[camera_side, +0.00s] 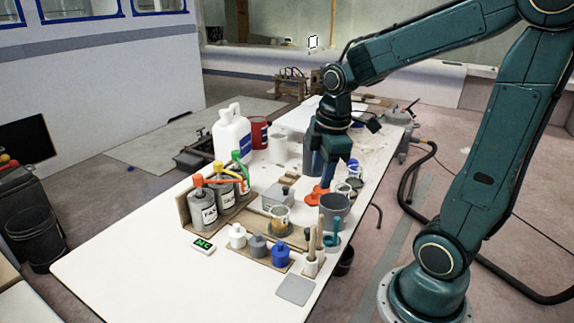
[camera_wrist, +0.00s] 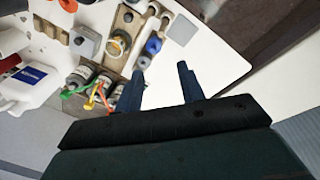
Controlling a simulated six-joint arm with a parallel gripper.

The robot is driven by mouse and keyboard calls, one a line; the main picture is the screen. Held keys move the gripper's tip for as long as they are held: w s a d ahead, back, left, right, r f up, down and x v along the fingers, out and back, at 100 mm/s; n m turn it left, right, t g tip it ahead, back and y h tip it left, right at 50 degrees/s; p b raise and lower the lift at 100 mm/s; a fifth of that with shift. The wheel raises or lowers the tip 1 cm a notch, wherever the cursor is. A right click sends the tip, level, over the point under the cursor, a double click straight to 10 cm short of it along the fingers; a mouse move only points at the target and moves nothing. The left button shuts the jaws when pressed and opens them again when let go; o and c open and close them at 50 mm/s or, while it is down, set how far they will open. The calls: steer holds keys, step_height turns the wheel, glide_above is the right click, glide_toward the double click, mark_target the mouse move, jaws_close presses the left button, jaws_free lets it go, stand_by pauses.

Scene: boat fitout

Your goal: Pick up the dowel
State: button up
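Two thin, light wooden sticks stand upright near the front right of the bench in the side view; the front one (camera_side: 312,245) rises from a small white holder (camera_side: 311,265), and I take it to be the dowel. The other stick (camera_side: 320,230) is close behind. In the wrist view that spot is small and near the top edge, so I cannot pick out the dowel clearly. My gripper (camera_side: 328,182) is above the bench, farther back than the sticks and apart from them. In the wrist view its two fingers (camera_wrist: 161,84) are spread with nothing between them.
A grey cup (camera_side: 335,209) and an amber jar (camera_side: 279,222) stand near the sticks. Small stoppered bottles, including a blue one (camera_side: 280,255), are to the left. A grey pad (camera_side: 295,290) lies in front. Labelled cans (camera_side: 205,213) and a white jug (camera_side: 232,138) stand farther left.

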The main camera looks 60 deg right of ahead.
mark_target(321, 215)
steer(key=w+d+f+n+g, duration=0.1)
steer(key=d+f+n, duration=0.3)
steer(key=d+f, duration=0.1)
steer(key=shift+w+d+f+n+g+y, duration=0.3)
steer(key=shift+d+f+g, duration=0.1)
steer(key=shift+d, duration=0.1)
steer(key=shift+f, duration=4.3)
steer(key=shift+f, duration=0.1)
steer(key=shift+w+f, duration=0.1)
steer(key=shift+f, duration=2.4)
jaws_close()
